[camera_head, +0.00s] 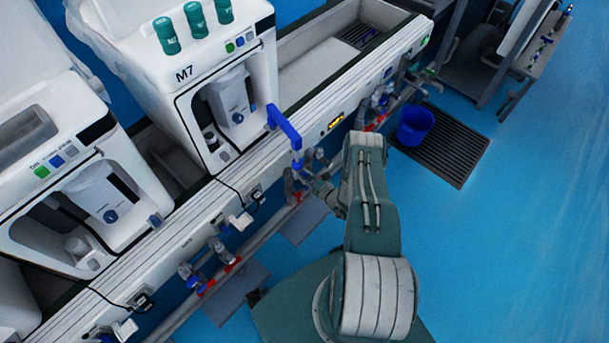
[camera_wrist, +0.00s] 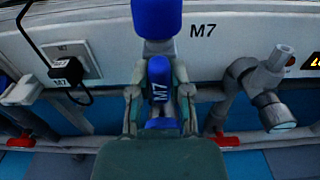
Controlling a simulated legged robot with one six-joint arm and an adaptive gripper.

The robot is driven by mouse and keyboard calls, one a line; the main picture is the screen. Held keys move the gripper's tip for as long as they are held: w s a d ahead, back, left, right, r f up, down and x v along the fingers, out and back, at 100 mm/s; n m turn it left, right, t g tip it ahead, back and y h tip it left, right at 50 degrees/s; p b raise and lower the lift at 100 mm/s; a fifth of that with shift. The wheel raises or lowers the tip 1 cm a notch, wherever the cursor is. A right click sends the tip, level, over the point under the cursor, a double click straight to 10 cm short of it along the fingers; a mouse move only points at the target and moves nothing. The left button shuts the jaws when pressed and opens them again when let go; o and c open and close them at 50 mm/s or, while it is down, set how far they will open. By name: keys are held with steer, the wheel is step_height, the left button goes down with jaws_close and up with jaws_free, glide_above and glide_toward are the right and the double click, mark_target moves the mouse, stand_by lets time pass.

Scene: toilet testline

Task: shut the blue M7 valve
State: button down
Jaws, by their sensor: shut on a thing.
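The lower part of the handle is hidden behind my gripper. In the head view my gripper (camera_head: 318,186) reaches to the pipework below the M7 machine (camera_head: 185,75); the handle is hard to make out there. A thick blue bent pipe (camera_head: 285,125) comes down from the machine just above; its end (camera_wrist: 156,18) shows above the handle.
A grey valve fitting (camera_wrist: 262,85) stands right of my gripper, and red handles (camera_wrist: 228,141) sit low on either side. A black plug (camera_wrist: 68,72) is on the bench front at left. A blue bucket (camera_head: 415,125) stands on a dark floor grate. Open blue floor lies at right.

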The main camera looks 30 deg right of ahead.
steer(key=shift+w+r, duration=0.1)
steer(key=m, duration=0.4)
steer(key=shift+w+d+m, duration=0.1)
steer(key=shift+d+m, duration=0.05)
steer(key=shift+m, duration=0.25)
steer(key=m, duration=0.4)
steer(key=shift+m, duration=0.3)
steer(key=m, duration=0.5)
steer(key=shift+d, duration=0.15)
steer(key=shift+f+m, duration=0.25)
steer(key=shift+m, duration=1.45)
steer(key=shift+f, duration=0.1)
steer(key=c, duration=0.6)
jaws_free()
steer(key=shift+o, duration=0.2)
